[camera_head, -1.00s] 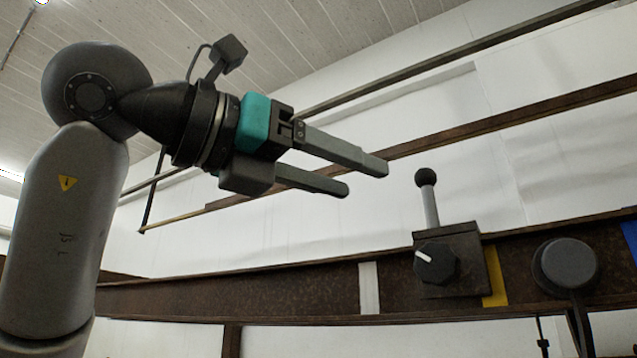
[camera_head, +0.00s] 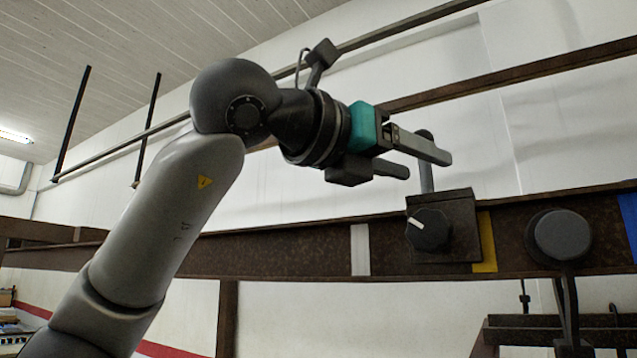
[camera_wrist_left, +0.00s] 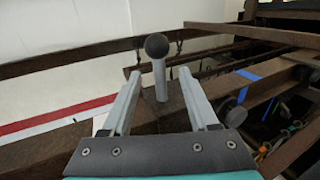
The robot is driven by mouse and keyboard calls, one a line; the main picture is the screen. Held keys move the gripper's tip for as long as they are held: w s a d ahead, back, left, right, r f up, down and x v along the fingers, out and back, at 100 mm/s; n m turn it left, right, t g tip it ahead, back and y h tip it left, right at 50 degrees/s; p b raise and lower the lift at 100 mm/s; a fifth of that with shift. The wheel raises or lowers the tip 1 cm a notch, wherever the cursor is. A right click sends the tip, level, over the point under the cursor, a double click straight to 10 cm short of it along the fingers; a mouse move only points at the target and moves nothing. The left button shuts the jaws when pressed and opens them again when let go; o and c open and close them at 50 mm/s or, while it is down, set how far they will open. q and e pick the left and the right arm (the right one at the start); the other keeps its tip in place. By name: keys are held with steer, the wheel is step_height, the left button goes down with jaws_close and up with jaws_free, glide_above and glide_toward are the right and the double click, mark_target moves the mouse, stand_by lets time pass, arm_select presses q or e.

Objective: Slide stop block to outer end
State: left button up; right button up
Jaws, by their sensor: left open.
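The stop block (camera_head: 455,225) is a dark rusty box on the brown rail (camera_head: 290,250), with a black knob with a white pointer (camera_head: 428,229) on its face. A grey lever (camera_head: 427,180) with a black ball top rises from it. My left gripper (camera_head: 429,165) is open at the lever's height. One finger covers part of the lever in the head view. In the left wrist view the lever (camera_wrist_left: 160,80) and its ball (camera_wrist_left: 156,45) appear between the two open fingers, apart from both. The block is partly hidden there. My right gripper is not in view.
The rail carries a white band (camera_head: 360,249) left of the block, a yellow band (camera_head: 486,242) at its right edge and a blue band (camera_head: 628,220) further right. A round dark end piece (camera_head: 560,235) sits between yellow and blue. Other beams run behind.

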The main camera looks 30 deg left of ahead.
arm_select(q)
steer(key=shift+w, duration=0.15)
steer(key=shift+x, duration=1.1)
jaws_close()
stand_by(0.8)
